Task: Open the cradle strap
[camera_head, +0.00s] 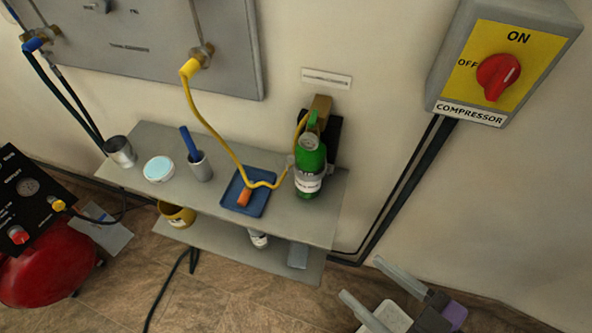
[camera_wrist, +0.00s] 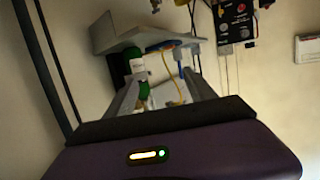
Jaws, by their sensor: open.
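A green oxygen cylinder (camera_head: 310,160) stands upright at the right end of the grey shelf, against a dark cradle (camera_head: 334,134) on the wall. A pale band (camera_head: 308,182) runs round the cylinder; I cannot tell whether it is the strap or a label. The strap's latch is not clear. The cylinder also shows in the wrist view (camera_wrist: 137,70), beyond the fingers. My gripper (camera_head: 361,279) is open and empty, low and to the right of the shelf, apart from the cylinder. Its fingers also show in the wrist view (camera_wrist: 162,80).
Cups and a round dish (camera_head: 159,168) stand further left. A compressor switch box (camera_head: 500,65) is on the wall at upper right. Wall space between box and cylinder is clear.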

